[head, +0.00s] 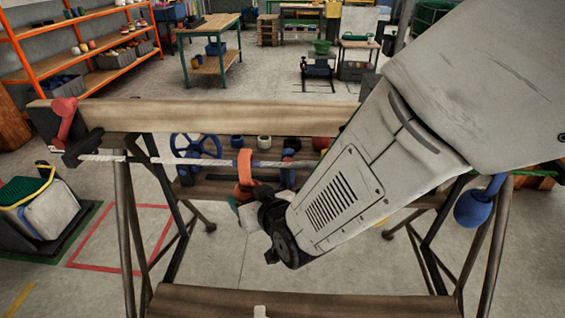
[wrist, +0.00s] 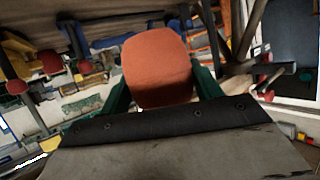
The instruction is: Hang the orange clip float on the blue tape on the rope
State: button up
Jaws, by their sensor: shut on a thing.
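The orange clip float (head: 244,168) is in my gripper (head: 247,194). In the head view its upper end overlaps the white rope (head: 222,162); I cannot tell whether it is clipped on or only in front of it. In the wrist view the float (wrist: 157,62) fills the space between the two green fingers, which are shut on it. My arm hides the rope farther right.
The rope runs under a wooden beam (head: 220,114) from a dark bracket at left. Behind it are a blue handwheel (head: 196,150) and a shelf with several small floats. A blue ball float (head: 473,208) hangs at right. A wooden plank (head: 290,302) crosses in front.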

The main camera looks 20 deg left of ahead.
jog(key=shift+f, duration=0.2)
jog(key=o, duration=1.1)
jog(key=shift+d, duration=0.15)
